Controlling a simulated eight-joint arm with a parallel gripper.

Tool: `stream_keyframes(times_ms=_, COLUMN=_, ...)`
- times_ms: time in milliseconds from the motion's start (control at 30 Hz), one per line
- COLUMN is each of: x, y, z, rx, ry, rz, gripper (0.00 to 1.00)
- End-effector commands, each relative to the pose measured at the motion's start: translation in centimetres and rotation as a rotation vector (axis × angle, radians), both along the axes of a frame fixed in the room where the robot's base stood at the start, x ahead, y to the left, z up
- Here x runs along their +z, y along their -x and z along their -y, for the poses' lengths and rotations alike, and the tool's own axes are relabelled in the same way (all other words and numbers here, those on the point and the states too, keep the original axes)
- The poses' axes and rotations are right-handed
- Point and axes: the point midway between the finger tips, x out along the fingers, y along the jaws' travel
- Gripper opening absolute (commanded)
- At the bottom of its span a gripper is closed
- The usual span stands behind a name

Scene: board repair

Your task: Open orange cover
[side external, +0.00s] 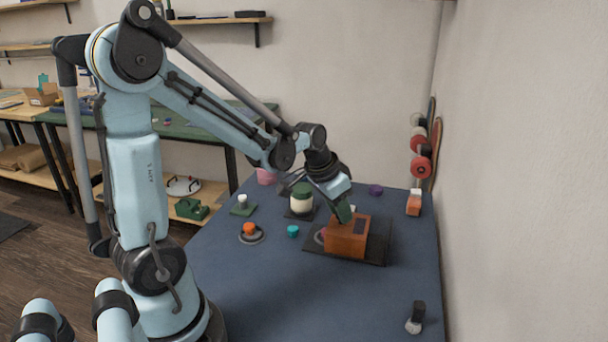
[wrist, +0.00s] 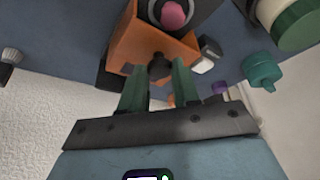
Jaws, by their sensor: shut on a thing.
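The orange cover (side external: 346,243) is a box-like shape on a flat dark base (side external: 378,248) on the blue table. My gripper (side external: 344,213) reaches down to its upper left edge. In the wrist view, the orange cover (wrist: 128,45) fills the upper middle. My gripper's green fingers (wrist: 158,78) are shut on a dark knob (wrist: 158,66) at the cover's near edge. A pink ball in a grey ring (wrist: 172,14) shows just beyond the cover. I cannot tell whether the cover is lifted off the base.
A teal knob (side external: 293,231), an orange knob on a round base (side external: 250,230) and a green-lidded jar (side external: 301,199) stand left of the cover. An orange-and-white block (side external: 413,203) and a brush (side external: 415,318) lie to the right. The table's front middle is clear.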

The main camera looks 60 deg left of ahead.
Motion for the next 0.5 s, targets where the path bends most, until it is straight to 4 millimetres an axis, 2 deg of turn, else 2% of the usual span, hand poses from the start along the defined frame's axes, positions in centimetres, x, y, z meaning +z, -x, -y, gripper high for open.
stream_keyframes(times_ms=100, x=0.0, y=-1.7, z=1.6, rx=-0.005, ry=-0.004, rz=0.001, gripper=0.00)
stream_keyframes(times_ms=200, x=0.0, y=-2.4, z=2.3, rx=-0.003, ry=-0.004, rz=0.002, gripper=0.00)
stream_keyframes(times_ms=500, x=0.0, y=-2.7, z=2.6, rx=0.003, ry=-0.004, rz=0.003, gripper=0.00)
